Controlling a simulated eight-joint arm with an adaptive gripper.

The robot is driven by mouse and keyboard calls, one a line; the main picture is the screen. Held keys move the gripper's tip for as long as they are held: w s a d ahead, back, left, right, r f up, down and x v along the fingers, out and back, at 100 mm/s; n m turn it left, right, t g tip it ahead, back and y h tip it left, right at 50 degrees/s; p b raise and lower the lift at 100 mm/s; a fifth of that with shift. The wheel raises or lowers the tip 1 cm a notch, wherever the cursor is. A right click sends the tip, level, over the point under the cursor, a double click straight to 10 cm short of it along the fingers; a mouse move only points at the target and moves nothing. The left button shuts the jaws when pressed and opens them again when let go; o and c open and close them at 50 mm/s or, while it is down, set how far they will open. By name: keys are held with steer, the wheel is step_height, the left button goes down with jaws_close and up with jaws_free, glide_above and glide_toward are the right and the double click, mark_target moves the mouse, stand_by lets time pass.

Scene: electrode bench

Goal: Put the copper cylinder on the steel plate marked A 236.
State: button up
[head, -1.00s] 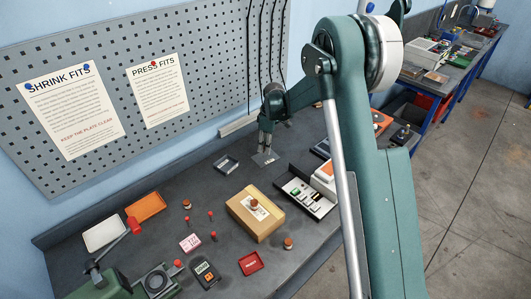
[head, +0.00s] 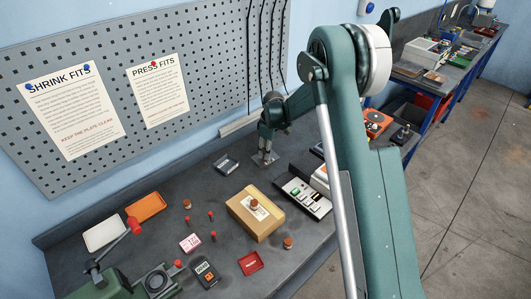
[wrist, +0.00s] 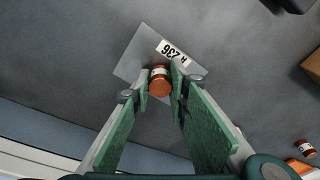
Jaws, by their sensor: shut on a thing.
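My gripper (wrist: 160,86) is shut on a copper cylinder (wrist: 159,80) with a pale label, held between the fingertips in the wrist view. The steel plate (wrist: 130,64) lies flat on the bench below it, with a white label (wrist: 173,50) reading A 236. The cylinder appears over the plate's near part; whether it touches the plate, I cannot tell. In the head view my gripper (head: 265,157) is low over the bench near the pegboard, and the fingers partly hide the plate. The held cylinder is hard to make out there.
Other copper cylinders stand on the bench (head: 187,204), on the cardboard box (head: 245,220) and in front of it (head: 288,242). The pegboard (head: 200,85) rises behind.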

steer(key=shift+f, duration=0.15)
steer(key=o, duration=1)
steer(key=shift+r, duration=0.2)
steer(key=shift+s+d+r, duration=0.1)
steer(key=shift+d+r, duration=0.15)
steer(key=shift+r, duration=1.75)
steer(key=shift+s+d+r, duration=0.1)
steer(key=shift+d+r, duration=0.1)
steer(key=shift+r, duration=1.75)
steer(key=shift+d+r, duration=0.25)
steer(key=shift+r, duration=1.75)
